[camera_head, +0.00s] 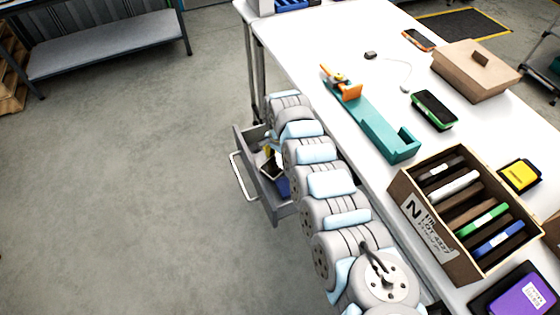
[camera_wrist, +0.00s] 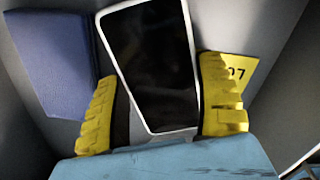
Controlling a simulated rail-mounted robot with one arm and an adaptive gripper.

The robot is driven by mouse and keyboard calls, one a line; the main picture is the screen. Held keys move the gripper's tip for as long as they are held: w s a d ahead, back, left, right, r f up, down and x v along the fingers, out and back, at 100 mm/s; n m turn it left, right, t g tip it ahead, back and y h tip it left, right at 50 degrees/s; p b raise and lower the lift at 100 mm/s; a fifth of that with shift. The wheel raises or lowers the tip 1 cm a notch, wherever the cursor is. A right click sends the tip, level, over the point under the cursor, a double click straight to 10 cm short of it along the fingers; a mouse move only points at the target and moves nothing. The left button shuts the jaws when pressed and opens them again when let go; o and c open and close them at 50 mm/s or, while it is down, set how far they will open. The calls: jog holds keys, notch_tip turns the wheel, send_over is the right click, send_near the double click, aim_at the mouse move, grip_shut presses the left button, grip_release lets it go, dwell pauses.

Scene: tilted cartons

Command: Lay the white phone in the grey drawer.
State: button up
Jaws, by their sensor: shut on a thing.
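The grey drawer (camera_head: 279,212) is pulled open under the left side of the white table. My gripper (camera_wrist: 160,82) is down at the open drawer, its yellow fingers shut on the white phone (camera_wrist: 150,45). In the wrist view the phone, with a dark screen and white rim, lies between the fingers. In the head view the phone (camera_head: 270,167) shows as a small dark shape over the drawer, partly hidden by my arm. I cannot tell if it touches the drawer floor.
A blue block (camera_wrist: 52,65) and a yellow piece marked 07 (camera_wrist: 240,72) are beside the phone. On the table, a tilted carton (camera_head: 432,238) holds several devices in slots, near a teal stand (camera_head: 375,124), a green-edged phone (camera_head: 434,110) and a closed brown box (camera_head: 474,72).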

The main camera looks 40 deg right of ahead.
aim_at(280, 161)
jog(key=o, duration=1.1)
jog(key=shift+r, duration=0.1)
notch_tip(280, 161, up, 12)
jog(key=p, duration=0.4)
